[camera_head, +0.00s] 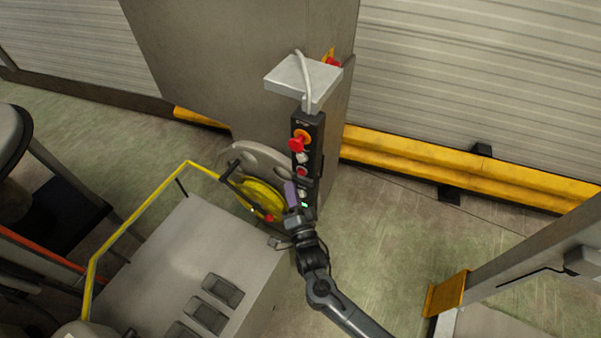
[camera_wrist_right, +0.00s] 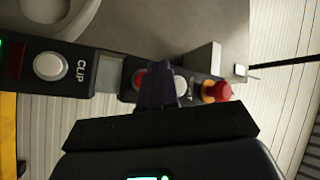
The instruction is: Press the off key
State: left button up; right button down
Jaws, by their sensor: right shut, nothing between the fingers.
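A black control panel (camera_head: 309,128) stands upright on the side of a grey cabinet. A red button (camera_head: 302,172) sits on it under a white button (camera_head: 302,158); I cannot read an "off" label. In the right wrist view the red button (camera_wrist_right: 138,77) is partly hidden behind my right gripper (camera_wrist_right: 158,68), with the white button (camera_wrist_right: 181,86) on the other side. My right gripper (camera_head: 291,188) is shut and empty, its purple fingers in front of the panel just below the red button. I cannot tell whether they touch the panel. My left gripper is not in view.
A red emergency knob (camera_head: 298,142) on an orange base sticks out higher on the panel. A yellow wheel (camera_head: 262,198) and a grey machine (camera_head: 190,265) with a yellow rail (camera_head: 135,220) stand to the left.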

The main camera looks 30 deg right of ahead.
jog(key=shift+w+d, duration=0.75)
jog(key=shift+d, duration=0.2)
jog(key=shift+w+d+b, duration=0.45)
jog(key=shift+d, duration=0.25)
dwell(2.4)
jog(key=shift+s+a, duration=0.1)
jog(key=shift+a, duration=0.05)
jog(key=shift+s+a, duration=0.4)
jog(key=shift+a, duration=0.1)
jog(key=shift+a, duration=0.1)
dwell(0.4)
jog(key=shift+s+a+p, duration=0.3)
jog(key=shift+s+a, duration=0.45)
jog(key=shift+a, duration=0.25)
jog(key=shift+s+a+p, duration=0.25)
jog(key=shift+s+a, duration=0.45)
jog(key=shift+a, duration=0.3)
